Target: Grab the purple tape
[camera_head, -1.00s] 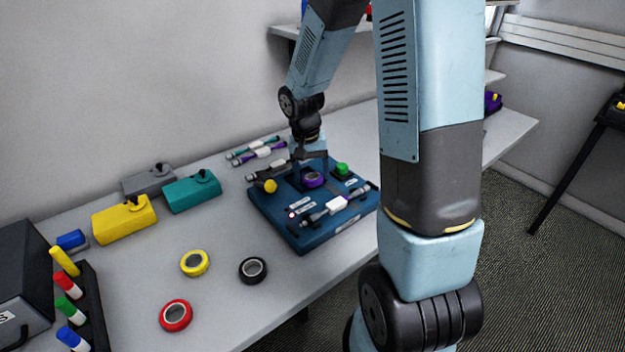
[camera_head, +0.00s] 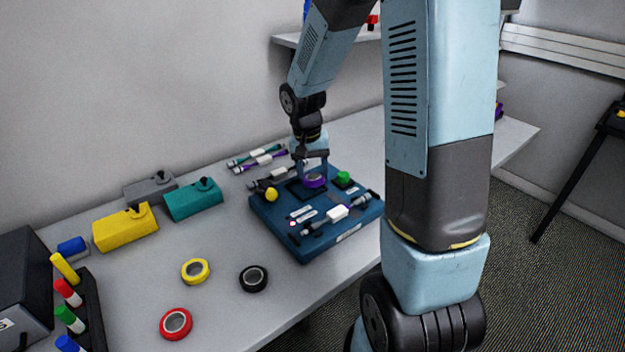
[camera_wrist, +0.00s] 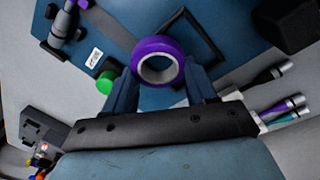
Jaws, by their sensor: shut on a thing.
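The purple tape (camera_head: 316,183) is a small ring on the blue board (camera_head: 299,246) on the table. In the wrist view the purple tape (camera_wrist: 158,45) shows its pale inner ring and lies between the two blue fingers. My gripper (camera_head: 313,177) points down at it from above. In the wrist view my gripper (camera_wrist: 161,68) has one finger on each side of the tape and is shut on it. I cannot tell whether the tape is lifted off the board. A black square frame (camera_wrist: 197,38) on the board is beside the tape.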

